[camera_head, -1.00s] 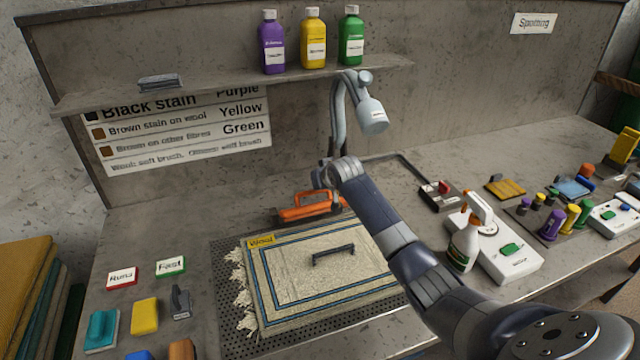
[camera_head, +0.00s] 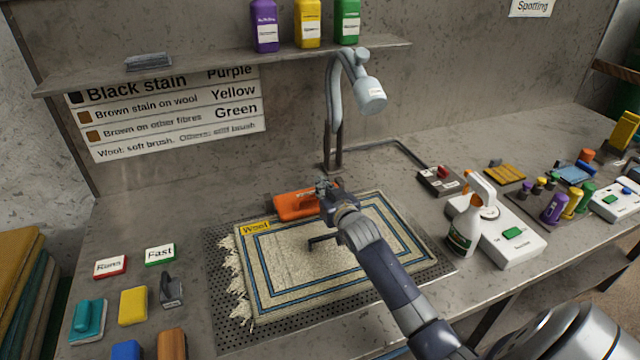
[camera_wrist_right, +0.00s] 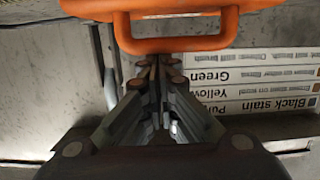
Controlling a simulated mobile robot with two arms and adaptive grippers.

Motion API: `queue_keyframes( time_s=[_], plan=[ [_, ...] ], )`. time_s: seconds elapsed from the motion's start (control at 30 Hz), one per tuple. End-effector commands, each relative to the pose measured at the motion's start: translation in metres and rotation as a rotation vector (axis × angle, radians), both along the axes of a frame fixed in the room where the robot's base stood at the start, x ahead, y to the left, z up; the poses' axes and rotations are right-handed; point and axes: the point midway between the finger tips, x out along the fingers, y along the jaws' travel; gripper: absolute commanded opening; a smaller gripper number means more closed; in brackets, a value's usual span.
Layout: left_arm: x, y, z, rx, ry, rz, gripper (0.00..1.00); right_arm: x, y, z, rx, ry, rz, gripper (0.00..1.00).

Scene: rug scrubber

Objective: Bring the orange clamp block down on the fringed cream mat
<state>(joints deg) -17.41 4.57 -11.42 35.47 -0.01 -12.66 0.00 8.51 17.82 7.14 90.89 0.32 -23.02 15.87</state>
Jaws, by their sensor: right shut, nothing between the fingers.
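The orange clamp block (camera_head: 294,206) stands at the back edge of the fringed cream mat (camera_head: 285,268), partly hidden by my right gripper. I cannot tell whether it touches the mat. The mat lies flat, with blue border lines and a yellow "Wool" label. My right gripper (camera_head: 324,188) is at the right end of the block. In the right wrist view its fingers (camera_wrist_right: 155,62) are shut with nothing between them, close to the bar of the block's orange handle (camera_wrist_right: 175,46). My left gripper is not in view.
A dark handle (camera_head: 322,241) stands over the mat, partly behind my arm. A lamp (camera_head: 370,95) rises behind the clamp block. A spray bottle (camera_head: 466,228) stands at right. Several brushes and pads, including a yellow one (camera_head: 133,305), lie at left.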

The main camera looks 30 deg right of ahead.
Motion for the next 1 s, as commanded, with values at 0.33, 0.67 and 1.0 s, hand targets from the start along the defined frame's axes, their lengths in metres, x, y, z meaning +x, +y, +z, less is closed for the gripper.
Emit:
queue_keyframes(
  time_s=[0.33, 0.67, 1.0],
  plan=[
    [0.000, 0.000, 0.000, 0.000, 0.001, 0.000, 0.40, -0.003, 0.001, -0.005, 0.002, 0.004, 0.000, 0.00],
    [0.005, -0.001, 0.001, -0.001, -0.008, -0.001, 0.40, -0.003, 0.001, -0.006, 0.003, 0.009, 0.000, 0.00],
    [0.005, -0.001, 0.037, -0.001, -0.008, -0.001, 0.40, 0.013, -0.004, 0.041, 0.000, -0.003, -0.001, 0.00]
  ],
)
